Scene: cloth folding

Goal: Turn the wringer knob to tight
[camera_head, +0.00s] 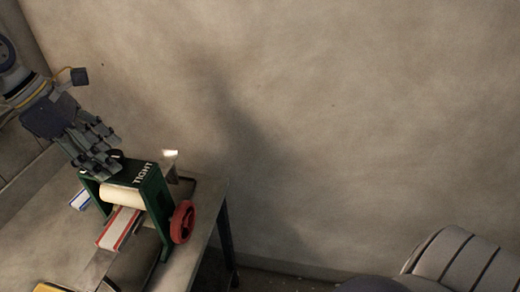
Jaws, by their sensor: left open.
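The wringer (151,195) stands on the table at the left, with a green frame and a pale roller (122,195). The word TIGHT is printed in white on its dark top plate. A dark round piece, which looks like the knob (116,154), shows partly behind my left gripper's fingers on the top. My left gripper (100,166) is open, fingers pointing down at the left part of the top plate. I cannot tell whether they touch the knob. A red handwheel (182,222) is on the wringer's right side. My right gripper is not in view.
A white cloth with red stripes (119,229) lies at the front of the roller. The table (203,207) ends just right of the handwheel. A blue-and-white item (80,199) lies left of the wringer, and a yellow one (47,287) at the bottom edge. A plain wall stands behind.

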